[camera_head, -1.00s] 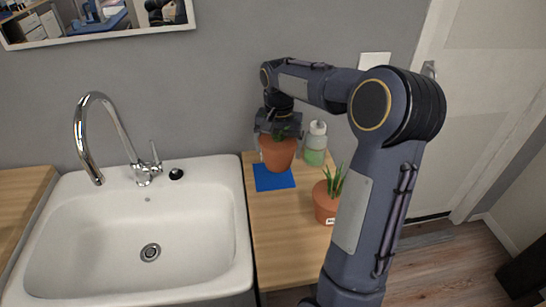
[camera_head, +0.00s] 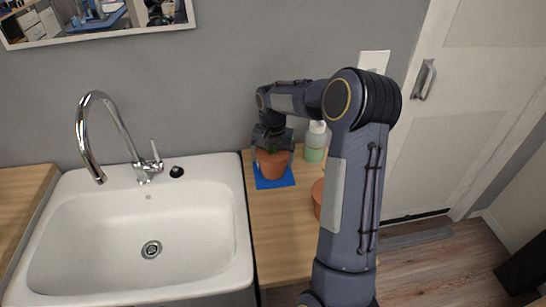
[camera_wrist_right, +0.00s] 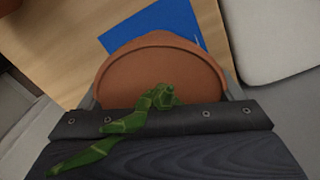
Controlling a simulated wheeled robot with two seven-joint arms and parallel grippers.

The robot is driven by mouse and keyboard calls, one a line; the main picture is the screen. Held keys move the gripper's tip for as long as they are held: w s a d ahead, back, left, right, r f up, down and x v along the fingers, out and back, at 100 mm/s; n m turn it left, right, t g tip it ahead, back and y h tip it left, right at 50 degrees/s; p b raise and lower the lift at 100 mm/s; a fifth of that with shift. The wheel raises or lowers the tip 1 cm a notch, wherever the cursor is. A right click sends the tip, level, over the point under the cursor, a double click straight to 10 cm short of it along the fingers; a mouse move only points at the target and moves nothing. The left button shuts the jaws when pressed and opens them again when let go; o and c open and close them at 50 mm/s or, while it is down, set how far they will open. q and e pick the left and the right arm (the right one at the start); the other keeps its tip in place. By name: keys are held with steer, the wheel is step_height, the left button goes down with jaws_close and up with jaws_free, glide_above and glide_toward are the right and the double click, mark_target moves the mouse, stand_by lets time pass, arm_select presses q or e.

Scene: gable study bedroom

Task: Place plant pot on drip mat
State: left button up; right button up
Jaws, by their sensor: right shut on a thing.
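The plant pot (camera_head: 271,165) is terracotta and stands upright over the blue drip mat (camera_head: 288,182) on the wooden counter. I cannot tell whether its base touches the mat. My right gripper (camera_head: 271,148) is shut on the pot's rim from above. In the right wrist view the pot (camera_wrist_right: 160,75) fills the middle, with its green plant (camera_wrist_right: 135,122) lying across the gripper body. Part of the blue mat (camera_wrist_right: 160,28) shows beyond the pot's rim. My left gripper is not in view.
A white sink (camera_head: 130,220) with a chrome tap (camera_head: 110,135) lies left of the mat. A soap bottle (camera_head: 315,142) stands close to the right of my gripper. A second terracotta pot (camera_head: 317,197) is mostly hidden behind my right arm.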

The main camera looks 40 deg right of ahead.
mark_target(273, 158)
steer(key=o, duration=1.3)
steer(key=shift+f, duration=0.15)
step_height(273, 158, up, 12)
steer(key=r, duration=0.1)
steer(key=s+a+r+n+t+y, duration=0.2)
steer(key=s+a+r+n+t, duration=0.15)
steer(key=s+a, duration=0.75)
steer(key=s+a+f+n, duration=0.1)
steer(key=s+a+f, duration=0.1)
steer(key=s+a, duration=0.1)
steer(key=s+a+f+n+t+y, duration=0.1)
steer(key=s+a+f+n, duration=0.1)
steer(key=s, duration=0.4)
steer(key=s+a+f+n+t, duration=0.1)
steer(key=s+a+f+n, duration=0.1)
steer(key=s+a, duration=0.2)
steer(key=shift+s+a+f+y, duration=0.1)
steer(key=shift+s+a+y, duration=0.1)
steer(key=shift+s, duration=0.2)
steer(key=shift+s+a+y, duration=0.1)
steer(key=shift+s+y, duration=0.1)
steer(key=shift+s, duration=0.15)
